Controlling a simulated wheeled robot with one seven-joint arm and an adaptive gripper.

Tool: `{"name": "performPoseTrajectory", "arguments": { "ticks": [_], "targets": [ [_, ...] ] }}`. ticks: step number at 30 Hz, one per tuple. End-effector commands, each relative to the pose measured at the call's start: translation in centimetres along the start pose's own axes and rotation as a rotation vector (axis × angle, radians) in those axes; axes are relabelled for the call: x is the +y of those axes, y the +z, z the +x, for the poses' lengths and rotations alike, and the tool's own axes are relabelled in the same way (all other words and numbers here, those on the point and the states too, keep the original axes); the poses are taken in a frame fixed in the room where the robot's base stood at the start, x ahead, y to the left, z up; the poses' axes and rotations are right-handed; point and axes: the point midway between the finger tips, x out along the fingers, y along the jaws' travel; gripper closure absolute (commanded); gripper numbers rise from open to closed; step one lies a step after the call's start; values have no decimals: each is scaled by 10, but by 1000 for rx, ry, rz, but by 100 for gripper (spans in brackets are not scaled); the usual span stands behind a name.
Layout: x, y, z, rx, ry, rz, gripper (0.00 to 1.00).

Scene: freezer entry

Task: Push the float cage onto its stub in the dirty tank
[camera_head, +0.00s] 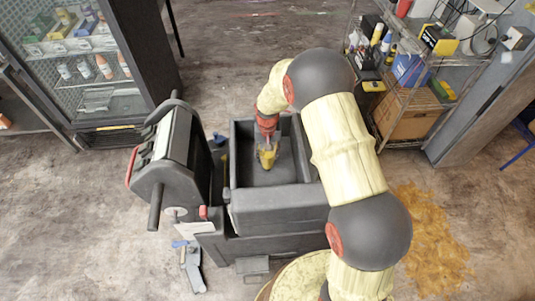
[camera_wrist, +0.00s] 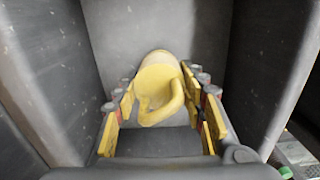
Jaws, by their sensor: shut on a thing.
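The yellow float cage (camera_wrist: 158,72) shows in the wrist view between the two yellow and red finger sets of my gripper (camera_wrist: 160,95). It is rounded, with a curved loop facing the camera. My gripper is shut on it. In the head view the float cage (camera_head: 267,158) hangs below my gripper (camera_head: 267,140), inside the open dark grey dirty tank (camera_head: 233,160) of the floor machine. Grey tank walls (camera_wrist: 50,70) stand on both sides in the wrist view. I cannot see the stub, and I cannot tell whether the cage touches anything beneath it.
The machine's console and handle (camera_head: 165,150) stand left of the tank. A glass-fronted cabinet (camera_head: 80,60) is at upper left, a loaded wire shelf (camera_head: 410,90) at upper right. An orange-brown spill (camera_head: 428,235) covers floor at right. Blue and grey objects (camera_head: 190,265) lie at lower left.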

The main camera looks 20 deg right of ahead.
Motion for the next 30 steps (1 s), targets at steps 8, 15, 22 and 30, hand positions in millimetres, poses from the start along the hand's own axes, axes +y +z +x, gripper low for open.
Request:
{"name": "performPoseTrajectory", "arguments": {
  "ticks": [8,15,22,30],
  "targets": [
    [0,0,7,0,0,0,84],
    [0,0,12,0,0,0,84],
    [0,0,18,0,0,0,84],
    [0,0,24,0,0,0,84]
  ]
}}
